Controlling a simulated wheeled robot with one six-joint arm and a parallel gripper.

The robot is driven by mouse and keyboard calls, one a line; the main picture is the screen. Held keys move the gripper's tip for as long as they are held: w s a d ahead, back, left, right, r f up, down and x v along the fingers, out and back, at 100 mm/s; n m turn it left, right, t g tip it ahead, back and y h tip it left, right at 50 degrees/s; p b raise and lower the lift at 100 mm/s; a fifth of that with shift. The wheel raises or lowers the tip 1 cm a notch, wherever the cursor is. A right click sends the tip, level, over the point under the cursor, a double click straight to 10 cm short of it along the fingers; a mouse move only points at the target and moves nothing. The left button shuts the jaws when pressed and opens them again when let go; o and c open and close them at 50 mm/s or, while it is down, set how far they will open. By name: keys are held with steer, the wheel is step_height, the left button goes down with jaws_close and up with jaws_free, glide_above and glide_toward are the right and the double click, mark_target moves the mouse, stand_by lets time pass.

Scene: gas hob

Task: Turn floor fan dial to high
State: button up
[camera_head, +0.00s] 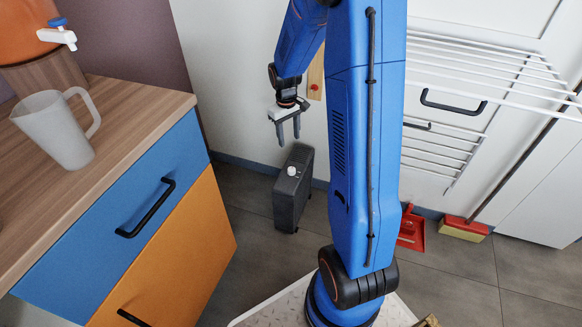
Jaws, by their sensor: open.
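A dark grey box-shaped unit (289,205), which I take to be the floor fan, stands upright on the floor by the back wall. A white round dial (292,171) sits on its top. Its pointer mark is too small to read. My gripper (289,141) is open and empty, with its fingers pointing down. In the picture it hangs above the dial, apart from it. The exact distance in depth is hard to tell.
A counter (150,110) with blue and orange drawers and a frosted jug (58,130) stands at left. A white drying rack (480,65), a red dustpan (411,230) and a broom (464,228) are at right. The floor between counter and unit is clear.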

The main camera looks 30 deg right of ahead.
mark_target(291, 169)
steer(key=f, duration=1.1)
steer(key=d+f, duration=0.1)
steer(key=f, duration=0.5)
steer(key=c, duration=1.1)
